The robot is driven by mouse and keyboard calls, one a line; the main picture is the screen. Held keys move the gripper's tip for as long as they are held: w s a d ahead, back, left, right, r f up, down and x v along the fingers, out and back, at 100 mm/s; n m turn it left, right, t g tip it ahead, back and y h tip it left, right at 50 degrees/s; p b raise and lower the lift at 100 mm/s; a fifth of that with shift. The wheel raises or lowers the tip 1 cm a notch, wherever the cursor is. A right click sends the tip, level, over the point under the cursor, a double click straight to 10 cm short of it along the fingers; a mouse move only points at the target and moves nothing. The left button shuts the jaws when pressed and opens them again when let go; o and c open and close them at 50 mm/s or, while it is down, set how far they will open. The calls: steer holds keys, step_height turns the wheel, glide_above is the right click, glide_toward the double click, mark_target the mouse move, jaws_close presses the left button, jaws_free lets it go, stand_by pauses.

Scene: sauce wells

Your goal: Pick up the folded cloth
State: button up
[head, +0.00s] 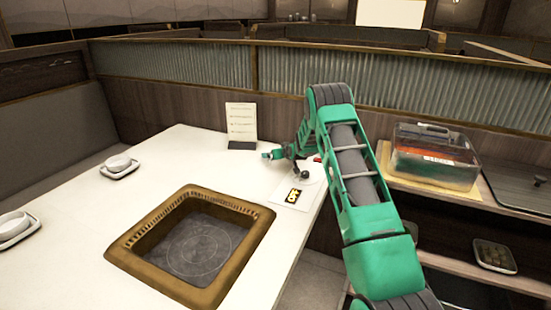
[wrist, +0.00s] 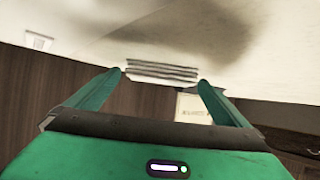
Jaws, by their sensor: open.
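I cannot make out a folded cloth for certain in either view. My gripper (head: 268,155) is above the table's far right part, in front of the menu card, pointing left. In the wrist view my gripper (wrist: 162,77) has its two green fingers spread with nothing between them. My arm hides part of the table's right edge.
The white table (head: 165,165) has a sunken brown-rimmed grill well (head: 125,252). A menu card (head: 241,120) stands at the back. Cups on saucers (head: 119,163) sit on the left. A clear lidded box (head: 434,160) stands on the right shelf. A low partition runs behind.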

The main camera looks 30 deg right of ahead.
steer(key=c, duration=1.2)
